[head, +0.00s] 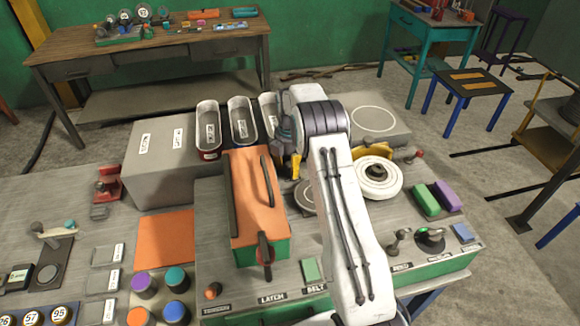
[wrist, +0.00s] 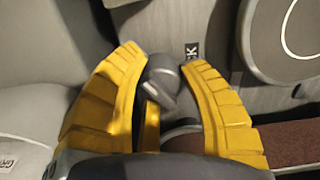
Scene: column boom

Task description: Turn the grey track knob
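The grey track knob (wrist: 165,75) shows in the wrist view as a rounded dark-grey head on a short tilted stem. It sits between the tips of the two yellow fingers of my gripper (wrist: 165,62). The fingertips converge on the knob and appear to touch it on both sides. A label ending in "CK" (wrist: 192,52) lies just beyond it on the panel. In the head view my gripper (head: 293,165) points down beside the orange-topped block (head: 255,195). My arm hides the knob there.
Three oval bins (head: 240,125) stand behind the gripper. A white round dial (head: 377,178) lies right of my arm, with a green block (head: 425,200) and a purple block (head: 447,195). A grey box (head: 158,165) is at left. In the wrist view a brown surface (wrist: 285,145) lies close at right.

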